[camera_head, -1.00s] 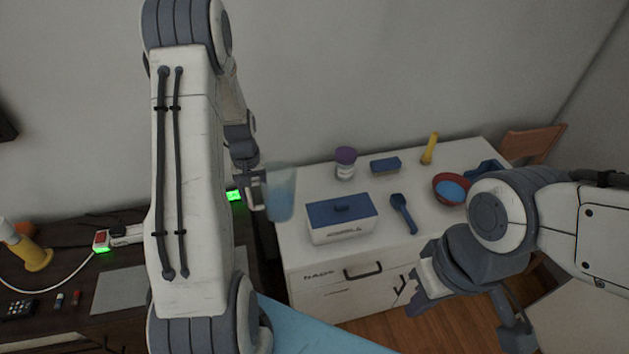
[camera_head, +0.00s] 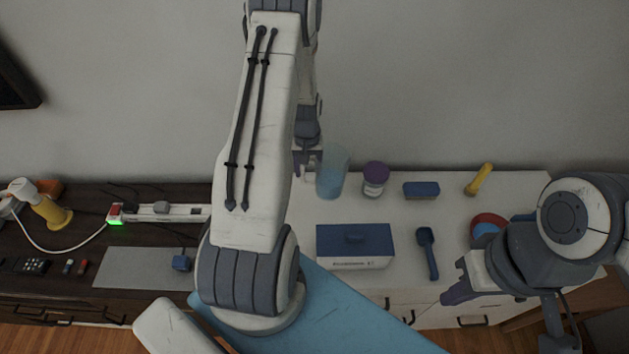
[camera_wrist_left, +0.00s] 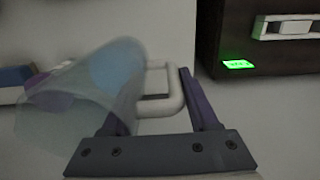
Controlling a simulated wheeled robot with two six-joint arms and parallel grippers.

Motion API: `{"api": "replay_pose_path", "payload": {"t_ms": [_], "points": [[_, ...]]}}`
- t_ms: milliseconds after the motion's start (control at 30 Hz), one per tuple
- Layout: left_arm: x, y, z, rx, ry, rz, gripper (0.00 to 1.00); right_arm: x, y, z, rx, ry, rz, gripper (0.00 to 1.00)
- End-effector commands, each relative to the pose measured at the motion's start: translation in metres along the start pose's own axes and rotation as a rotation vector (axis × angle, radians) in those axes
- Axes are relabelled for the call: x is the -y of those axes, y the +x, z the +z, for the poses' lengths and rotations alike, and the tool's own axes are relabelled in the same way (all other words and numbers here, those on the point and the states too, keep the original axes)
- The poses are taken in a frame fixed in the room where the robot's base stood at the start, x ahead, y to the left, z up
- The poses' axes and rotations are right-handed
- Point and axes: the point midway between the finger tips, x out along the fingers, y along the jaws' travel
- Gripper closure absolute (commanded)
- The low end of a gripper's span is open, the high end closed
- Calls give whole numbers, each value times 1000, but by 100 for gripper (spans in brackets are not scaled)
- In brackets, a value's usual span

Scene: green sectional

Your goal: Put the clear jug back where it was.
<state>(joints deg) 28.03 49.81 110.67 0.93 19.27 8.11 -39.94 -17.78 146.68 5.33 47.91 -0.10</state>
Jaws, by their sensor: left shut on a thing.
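The clear jug (camera_head: 332,172) is a bluish see-through vessel, upright over the back left of the white cabinet top (camera_head: 300,215). I cannot tell whether its base touches the top. My left gripper (camera_head: 309,165) is to its left, shut on its handle, partly hidden behind my arm. In the left wrist view, the jug (camera_wrist_left: 75,100) is blurred, with its pale handle (camera_wrist_left: 180,92) between the fingers of my left gripper (camera_wrist_left: 160,100). My right gripper (camera_head: 462,284) hangs by the cabinet's front right; its jaw opening is unclear.
A purple-lidded jar (camera_head: 375,181) stands close right of the jug. A blue-lidded box (camera_head: 355,246), blue scoop (camera_head: 428,255), blue block (camera_head: 421,189), yellow object (camera_head: 479,179) and red bowl (camera_head: 488,222) are on the cabinet. A dark desk (camera_head: 75,215) with a power strip adjoins left.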

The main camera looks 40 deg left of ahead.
Motion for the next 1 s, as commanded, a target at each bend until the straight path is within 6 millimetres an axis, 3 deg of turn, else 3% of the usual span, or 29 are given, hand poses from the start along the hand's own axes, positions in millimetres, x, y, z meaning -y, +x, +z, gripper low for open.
{"api": "replay_pose_path", "payload": {"t_ms": [500,933,967,1000], "points": [[2,52,0,-1,-3,0,100,1,-20,-1,0,-3,0,100],[2,60,-1,-3,-3,0,100,1,-15,-1,0,-3,0,100],[2,60,0,-2,-3,0,36,1,-15,-1,0,-3,0,100],[2,59,0,-2,-3,0,20,1,-16,-1,0,-3,0,100]]}}
